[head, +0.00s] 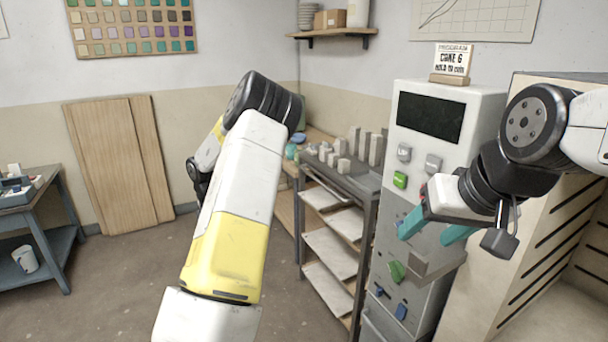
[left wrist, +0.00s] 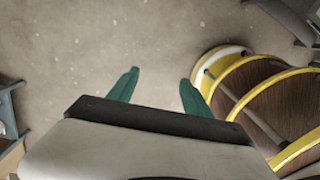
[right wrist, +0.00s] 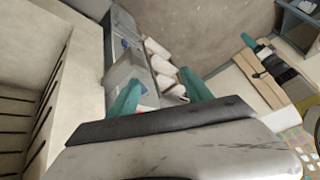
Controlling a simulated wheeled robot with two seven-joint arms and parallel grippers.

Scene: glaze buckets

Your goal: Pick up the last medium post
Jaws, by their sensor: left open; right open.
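Several grey posts of different heights stand on top of the dark shelf rack (head: 368,180) in the head view. Two tall ones (head: 376,150) are toward the right and back, with shorter blocks (head: 343,166) in front and to the left. I cannot tell which is the medium post. My right gripper (head: 435,231) is open and empty, in front of the grey control cabinet and to the right of the rack. Its teal fingers also show in the right wrist view (right wrist: 161,80). My left gripper (left wrist: 158,80) is open and empty above bare floor; my arm hides its fingers in the head view.
The cabinet (head: 440,112) with colored knobs stands right of the rack, close to my right gripper. White slabs (head: 328,246) lie on the rack's lower shelves. A blue-grey table (head: 45,200) stands at the left, and wooden boards (head: 120,165) lean on the wall. The middle floor is clear.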

